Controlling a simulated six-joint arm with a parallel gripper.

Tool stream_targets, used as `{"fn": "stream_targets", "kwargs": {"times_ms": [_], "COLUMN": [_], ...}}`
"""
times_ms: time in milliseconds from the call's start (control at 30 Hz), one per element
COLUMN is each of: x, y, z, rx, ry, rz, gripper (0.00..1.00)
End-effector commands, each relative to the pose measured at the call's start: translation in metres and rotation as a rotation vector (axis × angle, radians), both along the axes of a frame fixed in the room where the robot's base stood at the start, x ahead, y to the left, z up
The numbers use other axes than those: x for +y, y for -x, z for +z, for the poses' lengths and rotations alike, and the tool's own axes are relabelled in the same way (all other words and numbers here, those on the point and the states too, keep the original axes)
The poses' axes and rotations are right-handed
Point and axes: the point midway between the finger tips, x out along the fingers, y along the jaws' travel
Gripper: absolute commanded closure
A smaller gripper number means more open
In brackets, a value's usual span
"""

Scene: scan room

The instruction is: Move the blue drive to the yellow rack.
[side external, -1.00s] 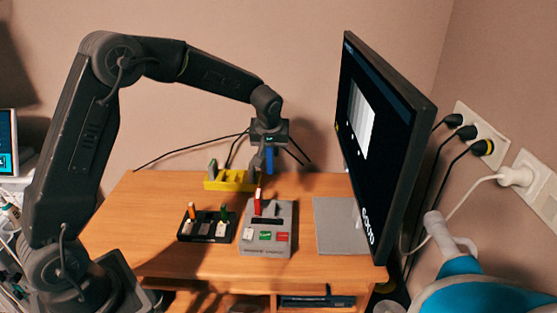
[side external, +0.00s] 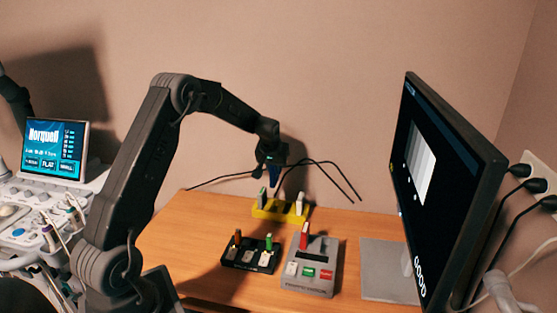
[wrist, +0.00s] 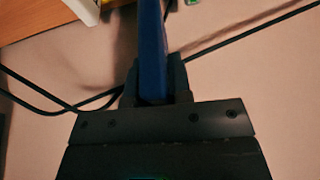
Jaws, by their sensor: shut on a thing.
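My gripper (side external: 273,170) is shut on the blue drive (wrist: 152,50), which hangs below the fingers. The drive also shows in the side view (side external: 275,178), just above the yellow rack (side external: 268,212) in the picture. I cannot tell whether it touches the rack. The rack stands at the back of the desk. A grey-green drive (side external: 262,196) stands near its left end and a pale drive (side external: 300,200) near its right end. In the wrist view my gripper (wrist: 155,85) has the drive between its fingers.
A black rack (side external: 250,256) with several drives and a grey box (side external: 315,270) with a red drive (side external: 304,237) stand in front. A monitor (side external: 440,190) stands on the right. Black cables (side external: 335,175) hang behind my gripper. Bare desk (side external: 195,225) lies left.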

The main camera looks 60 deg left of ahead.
Motion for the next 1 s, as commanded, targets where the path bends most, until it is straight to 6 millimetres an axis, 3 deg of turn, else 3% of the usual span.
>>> {"fn": "stream_targets", "kwargs": {"times_ms": [100,1000], "x": [0.000,0.000], "y": [0.000,0.000], "z": [-0.015,-0.077], "rx": [0.000,0.000], "ry": [0.000,-0.001], "rz": [0.000,0.000], "gripper": [1.00,1.00]}}
